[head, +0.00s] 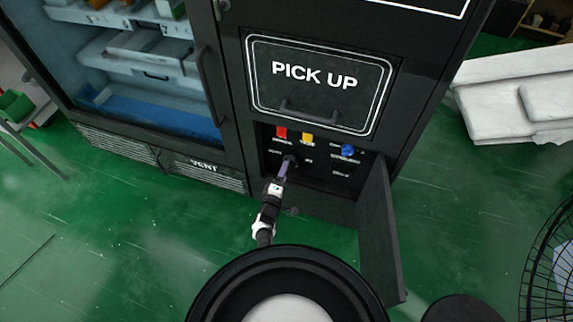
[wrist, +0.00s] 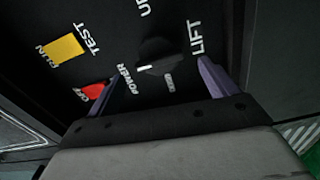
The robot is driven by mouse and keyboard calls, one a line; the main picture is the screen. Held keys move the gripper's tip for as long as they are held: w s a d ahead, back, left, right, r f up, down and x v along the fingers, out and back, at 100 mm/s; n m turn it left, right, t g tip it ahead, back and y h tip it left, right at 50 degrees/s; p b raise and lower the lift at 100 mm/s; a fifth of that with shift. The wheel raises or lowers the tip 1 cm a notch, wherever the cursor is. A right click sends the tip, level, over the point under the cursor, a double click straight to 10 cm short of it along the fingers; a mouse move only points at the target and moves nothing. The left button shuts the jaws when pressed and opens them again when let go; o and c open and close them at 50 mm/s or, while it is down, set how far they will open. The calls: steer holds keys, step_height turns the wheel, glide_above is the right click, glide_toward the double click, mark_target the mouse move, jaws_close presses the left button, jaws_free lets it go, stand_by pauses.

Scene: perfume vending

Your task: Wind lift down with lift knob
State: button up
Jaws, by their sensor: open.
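The control panel (head: 325,172) is a dark recess below the pick-up door, with its cover swung open to the right. A dark round knob (wrist: 157,62) with a white mark sits beside the LIFT label (wrist: 196,38) in the wrist view. My gripper (wrist: 160,78) is open, with one purple finger on each side of this knob; whether they touch it I cannot tell. In the head view my gripper (head: 286,168) reaches into the panel's left part and partly hides the knob there.
A red switch (head: 282,132), a yellow switch (head: 307,139) and a blue knob (head: 347,150) are on the same panel. The open cover (head: 378,230) stands right of my arm. The pick-up door (head: 320,85) is shut above. Green floor lies in front.

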steer(key=p+v, duration=0.2)
steer(key=v, duration=0.7)
steer(key=shift+p, duration=0.35)
